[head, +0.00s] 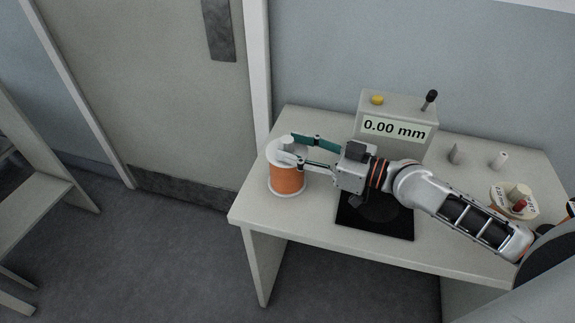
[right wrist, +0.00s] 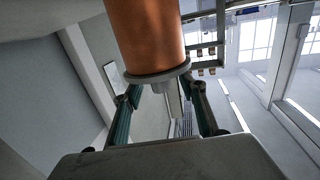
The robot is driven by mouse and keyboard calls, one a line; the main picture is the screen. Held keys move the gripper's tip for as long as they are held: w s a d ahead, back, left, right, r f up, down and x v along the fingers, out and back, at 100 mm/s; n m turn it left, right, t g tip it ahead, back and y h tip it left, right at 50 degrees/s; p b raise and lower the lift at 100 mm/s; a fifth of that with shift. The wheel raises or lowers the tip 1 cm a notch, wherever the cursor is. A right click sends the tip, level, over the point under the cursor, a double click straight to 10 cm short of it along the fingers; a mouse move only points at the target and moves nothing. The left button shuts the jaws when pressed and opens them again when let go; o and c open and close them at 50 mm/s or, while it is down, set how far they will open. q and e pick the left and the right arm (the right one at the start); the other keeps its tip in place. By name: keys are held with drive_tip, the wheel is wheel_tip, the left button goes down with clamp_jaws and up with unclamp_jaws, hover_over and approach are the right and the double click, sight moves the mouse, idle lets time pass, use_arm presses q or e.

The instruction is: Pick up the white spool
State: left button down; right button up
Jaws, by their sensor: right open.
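The white spool (head: 287,180) stands upright near the left end of the table, with orange winding between its white flanges. My right gripper (head: 288,148) reaches in from the right at the spool's top, its fingers apart around the upper end. In the right wrist view the spool's orange winding (right wrist: 146,35) and pale end flange with a short hub show between the two open fingers (right wrist: 165,92). Whether the fingers touch the spool I cannot tell. My left gripper is not in view.
The table (head: 255,205) holds a grey gauge box (head: 397,118) reading 0.00 mm, a black mat (head: 375,220) under my arm, two small pegs, and a pale octagonal dish (head: 500,204) with small parts at the right. The table's left edge is close to the spool.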

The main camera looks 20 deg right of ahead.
drive_tip(key=shift+x, duration=0.9)
drive_tip(key=shift+w+a+p, duration=0.15)
drive_tip(key=shift+w+p, duration=0.05)
drive_tip(key=shift+p, duration=0.1)
clamp_jaws()
drive_tip(key=shift+r, duration=0.2)
drive_tip(key=shift+r, duration=0.1)
